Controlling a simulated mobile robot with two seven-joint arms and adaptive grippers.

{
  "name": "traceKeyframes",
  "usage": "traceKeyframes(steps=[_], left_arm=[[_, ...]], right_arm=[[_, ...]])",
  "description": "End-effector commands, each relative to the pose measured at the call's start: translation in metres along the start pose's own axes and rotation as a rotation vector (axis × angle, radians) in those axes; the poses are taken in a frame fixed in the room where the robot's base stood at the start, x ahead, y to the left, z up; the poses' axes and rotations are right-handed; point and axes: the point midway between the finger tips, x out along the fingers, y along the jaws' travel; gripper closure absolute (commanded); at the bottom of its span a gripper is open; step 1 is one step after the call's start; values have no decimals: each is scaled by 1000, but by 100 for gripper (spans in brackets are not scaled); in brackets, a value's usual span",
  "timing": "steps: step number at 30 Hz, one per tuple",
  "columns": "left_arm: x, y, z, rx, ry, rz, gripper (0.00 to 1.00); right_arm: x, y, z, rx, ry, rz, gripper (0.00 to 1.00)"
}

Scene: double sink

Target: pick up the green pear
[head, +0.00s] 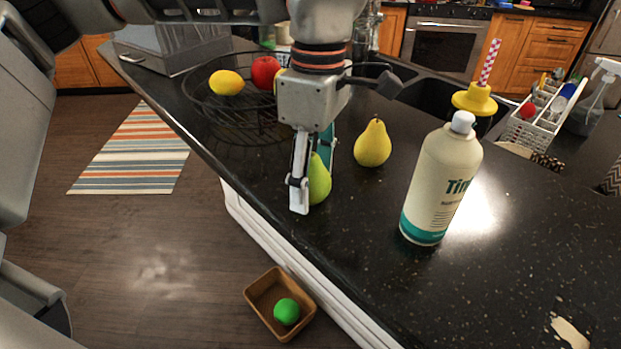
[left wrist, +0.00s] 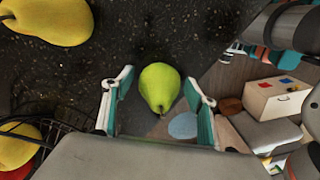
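The green pear (head: 319,182) stands on the dark counter near its edge, partly hidden by my left gripper (head: 312,178) in the head view. My left gripper points down over it with one finger on each side. In the left wrist view, the green pear (left wrist: 160,88) sits between the two fingers of my left gripper (left wrist: 158,104). Gaps show on both sides, so the gripper is open around it. My right gripper is not in view.
A black wire basket (head: 205,108) holds a lemon (head: 226,83) and a red apple (head: 265,72). A brown box (head: 262,297) is on the floor below.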

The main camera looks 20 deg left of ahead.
Motion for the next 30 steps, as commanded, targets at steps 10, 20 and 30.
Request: traceKeyframes(steps=[10, 20, 30], left_arm=[[0, 0, 0, 0, 0, 0, 83], [-14, 0, 0, -2, 0, 3, 83], [-88, -6, 0, -3, -1, 7, 83]], right_arm=[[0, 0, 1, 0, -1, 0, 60], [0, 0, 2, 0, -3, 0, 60], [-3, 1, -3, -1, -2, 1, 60]])
